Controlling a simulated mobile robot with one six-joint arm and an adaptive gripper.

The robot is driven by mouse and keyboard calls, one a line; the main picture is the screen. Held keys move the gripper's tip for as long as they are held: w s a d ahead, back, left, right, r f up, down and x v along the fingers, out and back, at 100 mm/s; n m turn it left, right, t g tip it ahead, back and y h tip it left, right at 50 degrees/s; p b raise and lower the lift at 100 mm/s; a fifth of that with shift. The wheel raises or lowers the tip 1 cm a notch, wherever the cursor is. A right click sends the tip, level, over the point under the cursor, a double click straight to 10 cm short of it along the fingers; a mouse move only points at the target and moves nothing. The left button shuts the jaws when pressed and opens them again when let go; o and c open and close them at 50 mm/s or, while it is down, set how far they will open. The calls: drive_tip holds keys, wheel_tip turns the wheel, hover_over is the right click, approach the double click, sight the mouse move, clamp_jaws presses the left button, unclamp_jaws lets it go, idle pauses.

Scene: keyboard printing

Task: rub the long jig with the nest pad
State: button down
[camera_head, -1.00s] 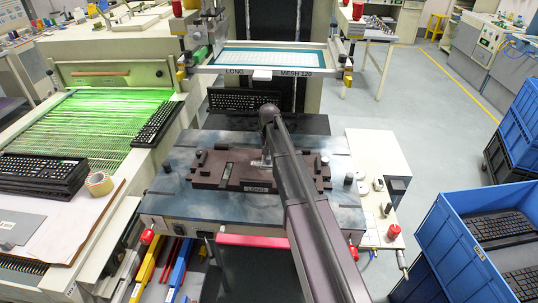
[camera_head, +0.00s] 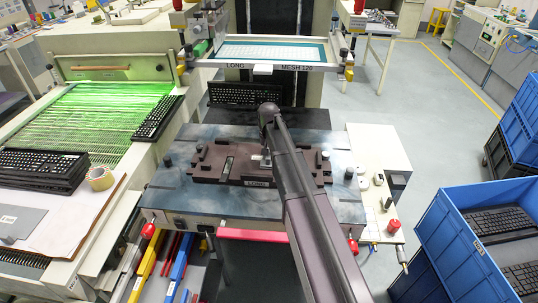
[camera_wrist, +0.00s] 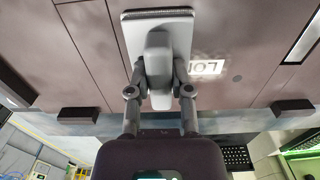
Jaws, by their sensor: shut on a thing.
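The long jig (camera_head: 207,169) is a dark brown plate with raised blocks and a "LONG" label, lying on the blue-grey machine table. In the wrist view its brown surface (camera_wrist: 230,40) fills the upper part, with part of the label beside the pad. My gripper (camera_wrist: 160,80) is shut on the grey handle of the nest pad (camera_wrist: 181,28), a light grey slab with a dark edge. The pad lies over the jig face and seems to touch it, though contact cannot be confirmed. In the head view my arm partly hides the jig's right half and my gripper (camera_head: 266,158).
A printing screen (camera_head: 270,53) marked "LONG MESH 120" stands above and behind the jig. A keyboard (camera_head: 245,94) lies behind it. A green-lit conveyor (camera_head: 75,125) and stacked keyboards (camera_head: 40,168) are at left; a blue crate (camera_head: 455,233) is at right.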

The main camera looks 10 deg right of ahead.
sight(268, 165)
drive_tip(key=shift+s+a+f, duration=0.1)
drive_tip(key=shift+s+a, duration=0.2)
drive_tip(key=shift+s, duration=0.6)
drive_tip(key=shift+s+a+f, duration=0.1)
drive_tip(key=shift+s+a, duration=0.15)
drive_tip(key=shift+s, duration=0.6)
drive_tip(key=shift+r, duration=0.15)
wheel_tip(268, 165, up, 6)
drive_tip(key=p, duration=0.5)
drive_tip(key=shift+w+p, duration=0.1)
drive_tip(key=shift+p, duration=0.3)
wheel_tip(268, 165, up, 3)
drive_tip(key=p, duration=0.3)
